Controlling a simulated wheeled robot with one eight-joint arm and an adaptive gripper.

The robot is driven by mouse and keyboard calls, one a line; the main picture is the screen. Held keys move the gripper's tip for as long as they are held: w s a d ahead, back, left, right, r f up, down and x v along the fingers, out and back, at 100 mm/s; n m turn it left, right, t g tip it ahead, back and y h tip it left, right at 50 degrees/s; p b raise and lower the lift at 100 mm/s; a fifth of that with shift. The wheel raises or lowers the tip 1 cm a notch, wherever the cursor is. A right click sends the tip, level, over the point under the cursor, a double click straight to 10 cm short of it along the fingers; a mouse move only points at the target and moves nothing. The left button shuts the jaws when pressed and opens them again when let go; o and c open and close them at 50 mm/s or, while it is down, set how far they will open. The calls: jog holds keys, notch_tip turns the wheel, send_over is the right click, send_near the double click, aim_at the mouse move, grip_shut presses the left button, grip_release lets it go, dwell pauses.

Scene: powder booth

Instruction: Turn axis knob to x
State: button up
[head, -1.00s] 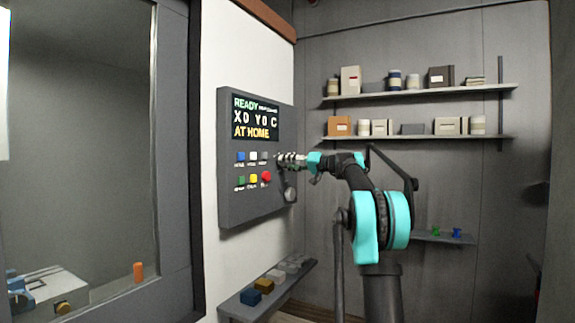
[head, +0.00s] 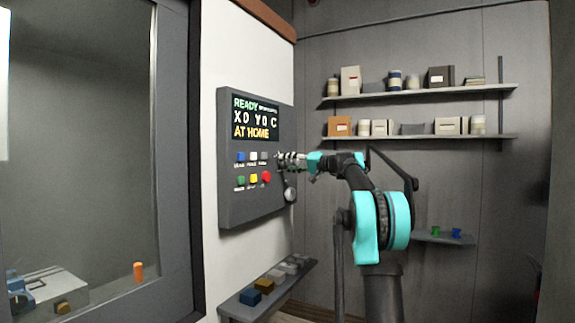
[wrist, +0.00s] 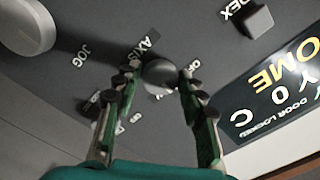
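The axis knob (wrist: 158,73) is a small, dark round knob beside the printed word AXIS in the wrist view. My gripper (wrist: 163,76) has one finger on each side of it. The fingers are spread, with the knob between their tips; I cannot tell whether they touch it. The knob's pointer and some of the lettering around it are hidden or too blurred to read. In the head view my gripper (head: 281,160) is at the right side of the grey control panel (head: 228,190) and hides the knob. The panel's screen (head: 255,117) reads READY and AT HOME.
A large pale JOG dial (wrist: 27,25) and a dark INDEX knob (wrist: 258,18) flank the axis knob. Coloured buttons, including a red one (head: 265,177), sit left of my gripper. A shelf with blocks (head: 238,308) is below the panel. Stocked wall shelves stand behind.

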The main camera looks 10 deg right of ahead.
jog(key=shift+o, duration=1.2)
jog(key=v, duration=1.2)
jog(key=shift+f, duration=0.1)
